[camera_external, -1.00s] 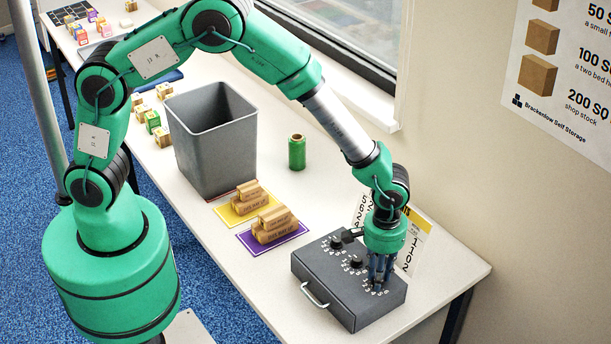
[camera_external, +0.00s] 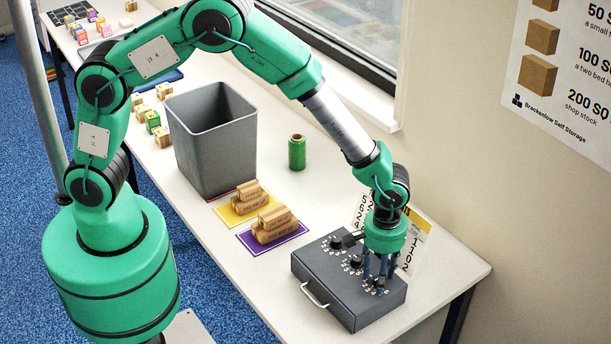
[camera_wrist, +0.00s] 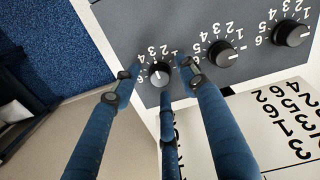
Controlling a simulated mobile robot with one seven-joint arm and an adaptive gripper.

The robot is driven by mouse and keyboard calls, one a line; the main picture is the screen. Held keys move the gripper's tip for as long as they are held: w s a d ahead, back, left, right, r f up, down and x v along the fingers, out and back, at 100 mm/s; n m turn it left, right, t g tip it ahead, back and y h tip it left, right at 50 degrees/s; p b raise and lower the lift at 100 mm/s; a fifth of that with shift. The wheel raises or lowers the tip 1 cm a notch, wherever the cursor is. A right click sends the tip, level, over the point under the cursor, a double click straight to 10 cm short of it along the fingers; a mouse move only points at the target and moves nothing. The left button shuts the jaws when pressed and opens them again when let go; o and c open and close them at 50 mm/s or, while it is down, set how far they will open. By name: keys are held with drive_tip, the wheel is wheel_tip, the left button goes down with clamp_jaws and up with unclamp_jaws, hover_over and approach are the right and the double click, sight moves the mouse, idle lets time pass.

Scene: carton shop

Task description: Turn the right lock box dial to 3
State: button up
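The grey lock box (camera_external: 335,285) lies on the table with three black dials. My gripper (camera_external: 378,286) points down over the right dial, nearest the box's right end. In the wrist view this dial (camera_wrist: 160,74) sits between the blue fingers of my gripper (camera_wrist: 162,75), which are spread around it with gaps visible at the sides. Its pointer seems to face the upper numbers near 3, but is too small to read surely. The middle dial (camera_wrist: 222,53) and left dial (camera_wrist: 290,33) stand clear of the fingers. Their pointers face about 1.
A card with numbers (camera_external: 416,243) stands behind the box and shows in the wrist view (camera_wrist: 285,115). A grey bin (camera_external: 212,140), green roll (camera_external: 297,152) and wooden stamps on yellow and purple mats (camera_external: 275,241) stand farther left. The box's handle (camera_external: 315,296) faces front.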

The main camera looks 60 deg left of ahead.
wheel_tip(320, 180, up, 12)
idle(0.9)
idle(0.3)
